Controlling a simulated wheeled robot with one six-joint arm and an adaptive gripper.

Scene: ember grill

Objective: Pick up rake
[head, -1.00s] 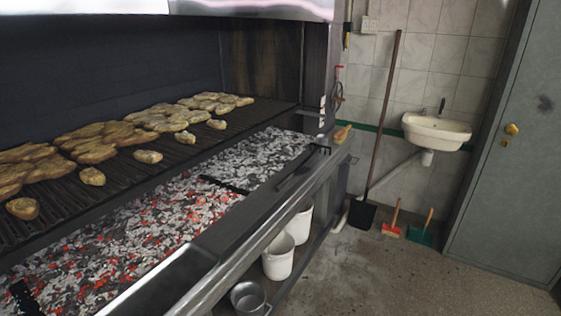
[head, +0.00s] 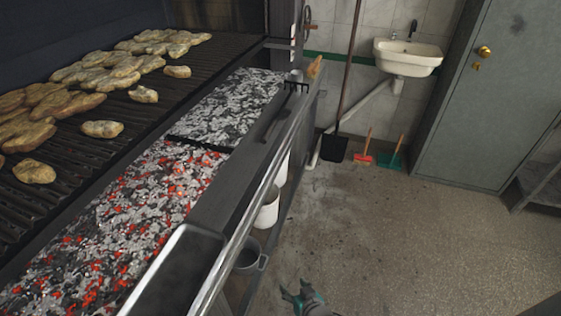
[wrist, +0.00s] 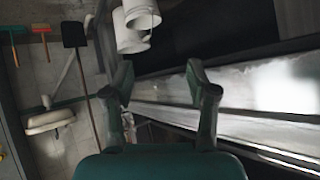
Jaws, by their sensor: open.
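I cannot make out the rake in the wrist view. My gripper (head: 302,298) is low at the bottom middle of the head view, over the floor to the right of the grill and well apart from the rake. In the wrist view my gripper (wrist: 157,82) has its two green fingers spread, with nothing between them.
A metal rail (head: 252,205) runs along the grill front. Hot coals (head: 150,200) glow beside the ledge. White buckets (head: 267,208) stand under it. A long-handled black shovel (head: 334,147) and two small brushes stand by the wall near the sink (head: 408,56). The floor at right is clear.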

